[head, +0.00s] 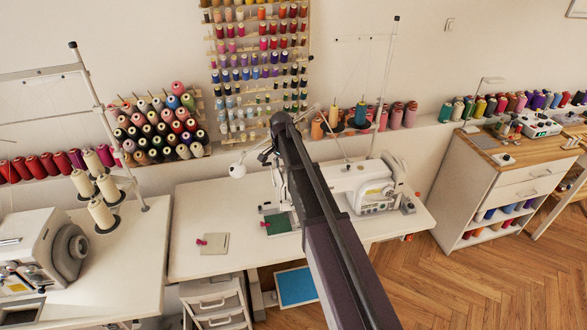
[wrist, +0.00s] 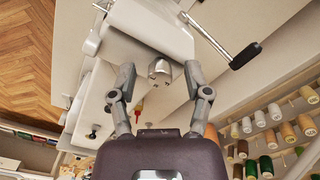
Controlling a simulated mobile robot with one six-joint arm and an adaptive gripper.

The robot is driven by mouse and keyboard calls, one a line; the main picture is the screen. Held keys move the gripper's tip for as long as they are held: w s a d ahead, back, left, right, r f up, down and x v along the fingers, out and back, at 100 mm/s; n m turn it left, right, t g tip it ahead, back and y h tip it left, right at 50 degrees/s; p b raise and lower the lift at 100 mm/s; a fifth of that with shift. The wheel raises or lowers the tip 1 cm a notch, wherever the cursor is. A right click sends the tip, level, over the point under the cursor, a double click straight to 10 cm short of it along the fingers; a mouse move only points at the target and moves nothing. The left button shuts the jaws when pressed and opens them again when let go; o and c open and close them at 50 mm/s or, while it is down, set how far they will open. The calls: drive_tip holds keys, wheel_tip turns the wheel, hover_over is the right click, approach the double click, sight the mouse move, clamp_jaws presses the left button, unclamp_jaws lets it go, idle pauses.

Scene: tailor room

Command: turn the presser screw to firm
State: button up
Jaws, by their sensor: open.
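The white sewing machine (head: 365,187) stands on the middle table, its left end partly hidden behind my arm. In the wrist view its white body (wrist: 152,25) fills the top. A small round silver knob (wrist: 160,68) stands out from it, which looks like the presser screw; I cannot read any setting on it. My gripper (wrist: 160,80) is open, with one finger to each side of the knob and a clear gap on both sides. The knob lies between the fingertips in the picture, but I cannot tell how far off it is. The head view hides the knob behind my arm.
A metal rod with a black end (wrist: 245,55) reaches past the right finger. Thread spools (wrist: 270,140) stand at lower right in the wrist view. A green cloth piece (head: 278,223) lies by the machine. Another machine (head: 40,250) stands at left. Wooden floor (head: 440,265) is open at right.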

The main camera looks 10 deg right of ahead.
sight(282, 167)
drive_tip(key=n, duration=1.2)
drive_tip(key=shift+n, duration=0.3)
drive_tip(key=n, duration=1.3)
wheel_tip(282, 167, up, 14)
drive_tip(key=p, duration=1.4)
drive_tip(key=s+m+b, duration=0.1)
drive_tip(key=s+m, duration=0.8)
drive_tip(key=s, duration=0.7)
drive_tip(key=shift+s+f+t, duration=0.3)
drive_tip(key=shift+s+f, duration=0.05)
drive_tip(key=shift+f, duration=0.1)
drive_tip(key=shift+f, duration=0.1)
